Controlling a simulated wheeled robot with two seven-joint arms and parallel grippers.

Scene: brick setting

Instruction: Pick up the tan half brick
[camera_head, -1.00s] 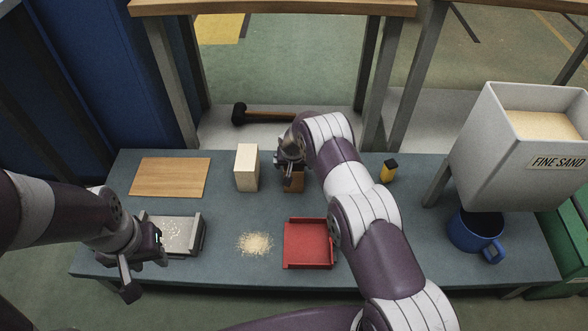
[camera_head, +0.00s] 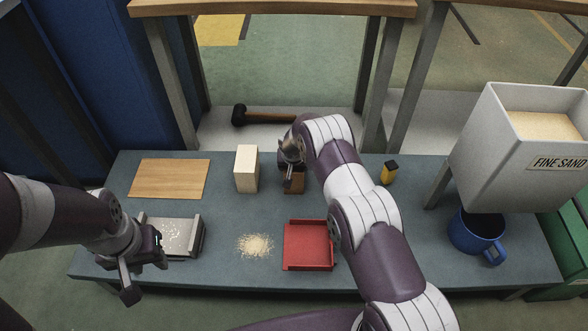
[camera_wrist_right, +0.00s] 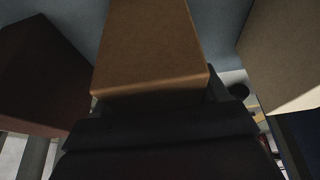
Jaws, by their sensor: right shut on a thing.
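The tan half brick (camera_head: 295,185) stands on the bench behind the red tray, partly hidden by my right gripper and arm. In the right wrist view the tan half brick (camera_wrist_right: 150,45) fills the top middle, its near end between the dark jaws. My right gripper (camera_head: 290,180) comes down over it and is shut on it. I cannot tell whether the brick is clear of the bench. My left gripper (camera_head: 143,277) is at the bench's front left, beside the grey metal tray, with its fingers apart and nothing between them.
A cream block (camera_head: 246,169) stands just left of the tan brick. A dark brown block (camera_wrist_right: 38,75) is close on its other side. A red tray (camera_head: 308,246), sand pile (camera_head: 255,245), wooden board (camera_head: 168,179), grey tray (camera_head: 185,238), blue mug (camera_head: 475,232) and sand hopper (camera_head: 500,170) surround it.

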